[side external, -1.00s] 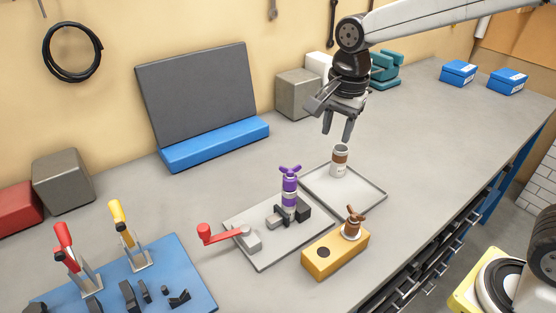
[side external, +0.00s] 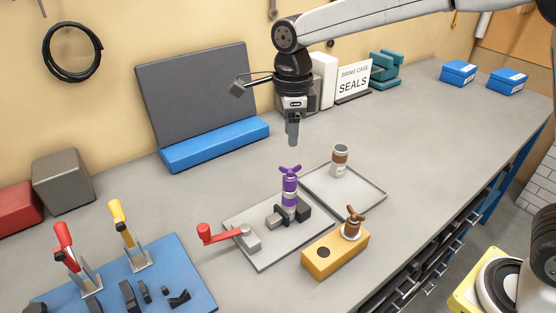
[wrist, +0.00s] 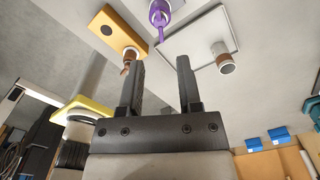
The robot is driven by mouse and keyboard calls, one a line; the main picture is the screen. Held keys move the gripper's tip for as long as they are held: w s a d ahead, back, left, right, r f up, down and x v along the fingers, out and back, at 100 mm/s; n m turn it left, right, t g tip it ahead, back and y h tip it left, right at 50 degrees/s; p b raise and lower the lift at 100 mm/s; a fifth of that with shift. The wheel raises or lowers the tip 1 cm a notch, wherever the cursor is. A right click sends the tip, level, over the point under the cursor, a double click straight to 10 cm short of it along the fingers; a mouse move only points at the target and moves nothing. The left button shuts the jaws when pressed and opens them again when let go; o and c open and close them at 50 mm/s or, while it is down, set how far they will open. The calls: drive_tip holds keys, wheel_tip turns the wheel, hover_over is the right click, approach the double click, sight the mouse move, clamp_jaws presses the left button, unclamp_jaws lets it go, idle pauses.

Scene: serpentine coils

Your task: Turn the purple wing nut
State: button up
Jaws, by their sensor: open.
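The purple wing nut (side external: 290,170) sits on top of an upright purple and white cylinder (side external: 289,190), which is held in a dark clamp on a grey plate (side external: 262,258). In the wrist view the purple wing nut (wrist: 159,16) shows at the top edge, beyond my fingertips and partly cut off. My gripper (side external: 292,140) hangs pointing down above the wing nut, apart from it. In the wrist view my gripper (wrist: 160,62) has its two fingers spread with nothing between them.
A yellow block (side external: 335,256) with a brown wing nut (side external: 354,216) stands in front. A grey tray (side external: 375,203) holds a white and brown cylinder (side external: 339,162). A red-handled crank (side external: 224,236) lies left of the clamp. A blue board (side external: 195,285) carries toggle clamps.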

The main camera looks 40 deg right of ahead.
sight(290, 165)
drive_tip(key=shift+f, duration=3.95)
clamp_jaws()
